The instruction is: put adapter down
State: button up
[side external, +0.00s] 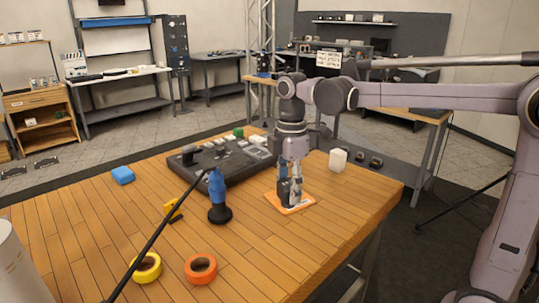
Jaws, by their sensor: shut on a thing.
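My gripper (290,192) points straight down over the orange-edged mat (298,207) near the right side of the wooden table. It is shut on a small dark piece, which I take to be the adapter (284,190). The fingers hide part of it. The adapter is low, at or just above the mat; I cannot tell whether it touches.
A black case with gear (215,170) lies behind, left of my gripper. A blue-and-black upright tool (218,200) stands left. Orange tape (188,270), yellow tape (135,262) and a blue block (123,175) lie further left.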

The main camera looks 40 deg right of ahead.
aim_at(283, 191)
jog(key=m, duration=0.1)
jog(key=w+f+m, duration=0.1)
jog(key=m, duration=0.2)
jog(key=f+m, duration=0.1)
jog(key=m, duration=0.1)
jog(key=w+m, duration=0.1)
jog(key=m, duration=0.1)
jog(key=shift+d+f, duration=0.2)
jog(key=shift+f, duration=0.1)
jog(key=f+m, duration=0.1)
jog(key=m, duration=0.2)
jog(key=w+f+m, duration=0.1)
jog(key=m, duration=0.2)
jog(key=w+f+m, duration=0.1)
jog(key=m, duration=0.2)
jog(key=shift+w+d, duration=0.1)
jog(key=shift+d, duration=0.2)
